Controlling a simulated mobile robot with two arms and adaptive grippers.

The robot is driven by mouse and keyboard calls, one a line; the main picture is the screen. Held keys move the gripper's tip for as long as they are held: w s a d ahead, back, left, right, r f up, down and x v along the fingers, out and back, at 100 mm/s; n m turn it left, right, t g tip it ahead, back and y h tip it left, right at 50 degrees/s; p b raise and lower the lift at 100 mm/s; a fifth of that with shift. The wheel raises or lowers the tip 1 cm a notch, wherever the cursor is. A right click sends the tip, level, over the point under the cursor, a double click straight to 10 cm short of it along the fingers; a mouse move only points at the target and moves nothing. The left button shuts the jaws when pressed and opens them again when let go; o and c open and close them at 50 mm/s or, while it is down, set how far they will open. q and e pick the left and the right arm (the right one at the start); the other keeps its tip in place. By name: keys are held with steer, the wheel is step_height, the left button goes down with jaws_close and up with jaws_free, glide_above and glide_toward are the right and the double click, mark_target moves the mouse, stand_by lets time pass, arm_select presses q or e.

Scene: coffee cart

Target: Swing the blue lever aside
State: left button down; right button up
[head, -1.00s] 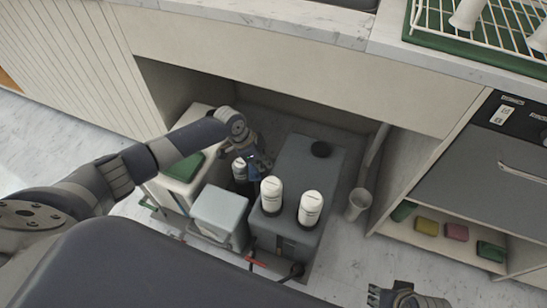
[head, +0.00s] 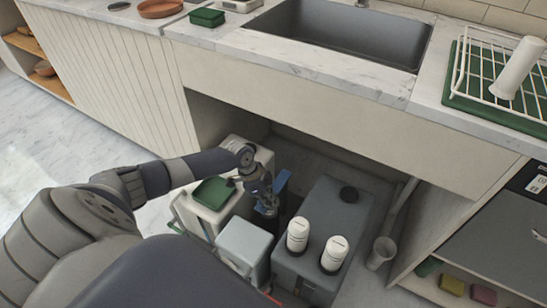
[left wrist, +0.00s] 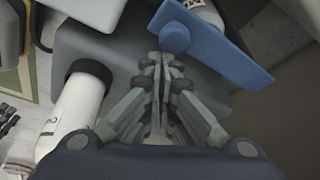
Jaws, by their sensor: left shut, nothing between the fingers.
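The blue lever (head: 281,181) shows in the head view under the counter, just right of my left gripper. In the left wrist view the blue lever (left wrist: 217,46) is a flat bar with a rounded end, slanting down to the right. My left gripper (head: 268,207) is shut and empty close to the lever. In the left wrist view its fingertips (left wrist: 166,62) are just below the lever's rounded end; I cannot tell whether they touch. My own gripper hides part of the lever's mount in the head view. My right gripper is not in view.
A grey box (head: 325,245) with two white-capped bottles (head: 298,234) (head: 334,254) stands to the right. A smaller light-grey box (head: 243,243) and a green pad (head: 213,193) are close by. The counter front (head: 330,115) overhangs the space. A cup (head: 380,253) stands further right.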

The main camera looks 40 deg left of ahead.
arm_select(q)
steer(key=shift+s+a+f, duration=0.1)
steer(key=shift+s+a, duration=0.05)
steer(key=shift+a, duration=0.2)
steer(key=shift+a+r, duration=0.15)
steer(key=shift+r, duration=0.1)
steer(key=v, duration=1.1)
steer(key=shift+d+r, duration=0.25)
